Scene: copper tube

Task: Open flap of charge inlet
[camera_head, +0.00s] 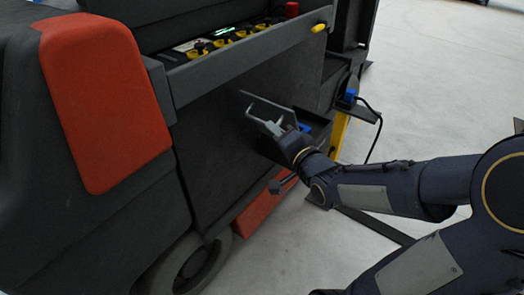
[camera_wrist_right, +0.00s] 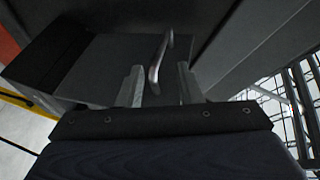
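The charge inlet flap (camera_head: 270,101) is a dark panel on the side of the grey machine, its thin upper edge lit. It appears to stand out from the side at an angle. A blue part (camera_head: 305,127) shows beside it, partly behind my gripper. My right gripper (camera_head: 266,123) is at the flap. In the right wrist view, a curved metal handle (camera_wrist_right: 158,62) stands on a dark panel (camera_wrist_right: 112,62). My right gripper (camera_wrist_right: 160,85) is open, one finger on each side of the handle, with gaps visible. My left gripper is not in view.
The machine has an orange panel (camera_head: 103,105) at left and yellow-capped parts in a tray (camera_head: 230,62) above the flap. A yellow post (camera_head: 340,135) with a blue plug (camera_head: 349,96) and black cable stands to the right. The pale floor (camera_head: 440,80) is mostly clear.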

